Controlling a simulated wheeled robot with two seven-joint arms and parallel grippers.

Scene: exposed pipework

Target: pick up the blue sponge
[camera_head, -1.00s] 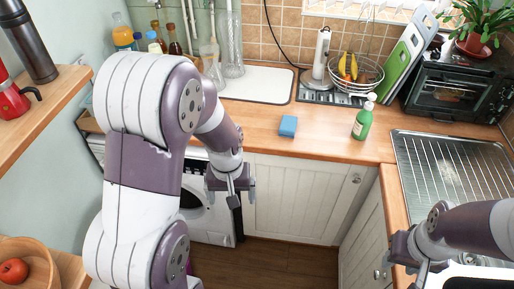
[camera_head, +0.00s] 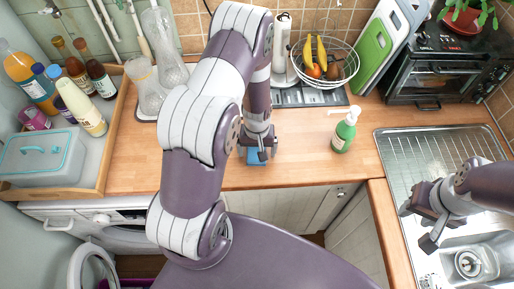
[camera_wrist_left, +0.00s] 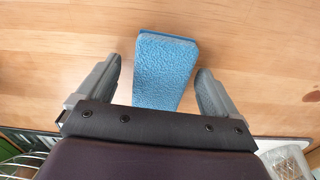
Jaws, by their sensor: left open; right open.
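The blue sponge (camera_head: 256,157) lies on the wooden countertop near its front edge, mostly hidden by my left gripper in the head view. In the left wrist view the sponge (camera_wrist_left: 163,72) is between the two fingers, with a gap on each side. My left gripper (camera_head: 257,150) is open and points down over the sponge; its fingers also show in the left wrist view (camera_wrist_left: 158,85). I cannot tell how deep the fingertips reach beside the sponge. My right gripper (camera_head: 420,222) is open and empty, above the sink side at the right.
A green soap bottle (camera_head: 344,132) stands to the right of the sponge. Behind are a wire fruit basket (camera_head: 326,62) and a toaster oven (camera_head: 447,70). A wooden tray (camera_head: 112,150) with bottles is at left. The sink (camera_head: 468,262) is at right.

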